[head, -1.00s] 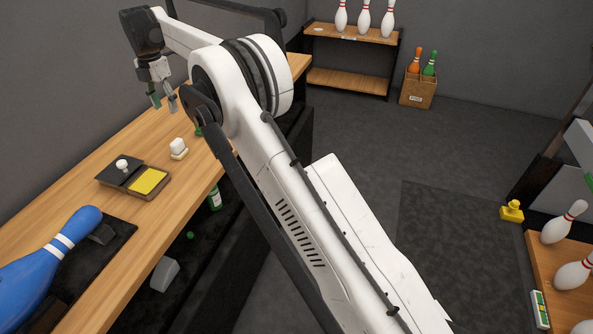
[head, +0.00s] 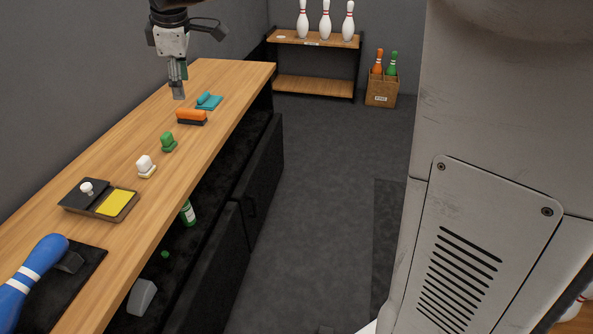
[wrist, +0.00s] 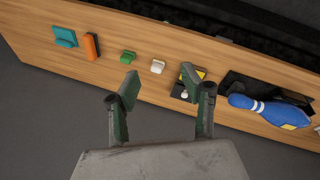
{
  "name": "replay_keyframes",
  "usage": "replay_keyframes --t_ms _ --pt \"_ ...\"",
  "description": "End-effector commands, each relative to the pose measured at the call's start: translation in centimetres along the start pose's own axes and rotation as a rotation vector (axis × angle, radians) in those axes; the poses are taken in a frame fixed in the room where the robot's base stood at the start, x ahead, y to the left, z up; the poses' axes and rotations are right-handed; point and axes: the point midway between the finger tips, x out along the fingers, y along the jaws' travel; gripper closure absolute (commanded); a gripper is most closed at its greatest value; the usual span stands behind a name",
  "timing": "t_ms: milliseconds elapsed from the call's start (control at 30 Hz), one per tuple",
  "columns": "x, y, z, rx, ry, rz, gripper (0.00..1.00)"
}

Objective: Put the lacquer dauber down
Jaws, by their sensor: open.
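My gripper (head: 178,92) is open and empty above the far part of the wooden bench. Its two spread fingers also show in the wrist view (wrist: 160,72). In the wrist view the white (wrist: 157,67), green (wrist: 128,57), orange (wrist: 92,46) and teal (wrist: 65,37) tools all lie apart from the fingers.
The bench (head: 119,150) also holds a dark case with a yellow pad (head: 117,202) and a white knob, and a blue bowling pin (head: 36,265) on a black mat. White pins stand on a shelf (head: 315,40) at the back. Bare wood lies between the tools.

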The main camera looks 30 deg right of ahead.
Motion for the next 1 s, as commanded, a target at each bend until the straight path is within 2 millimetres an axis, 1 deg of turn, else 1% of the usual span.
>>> replay_keyframes --t_ms 33,200,333,467,633,800,900,1000 --pt "-0.9 -1.6 1.3 0.05 0.006 0.013 0.57" --pt "-2.4 -5.5 5.0 0.244 0.029 0.058 0.57" --pt "-3.1 -8.8 7.8 0.392 0.053 0.091 0.57" --pt "-3.3 -12.2 10.6 0.541 0.08 0.122 0.57" --pt "-2.8 -16.9 14.1 0.733 0.121 0.159 0.57" --pt "-1.4 -21.5 17.2 0.922 0.17 0.191 0.57" --pt "-0.4 -24.0 18.8 1.022 0.199 0.207 0.57" --pt "0.6 -25.8 20.0 1.1 0.223 0.217 0.57"
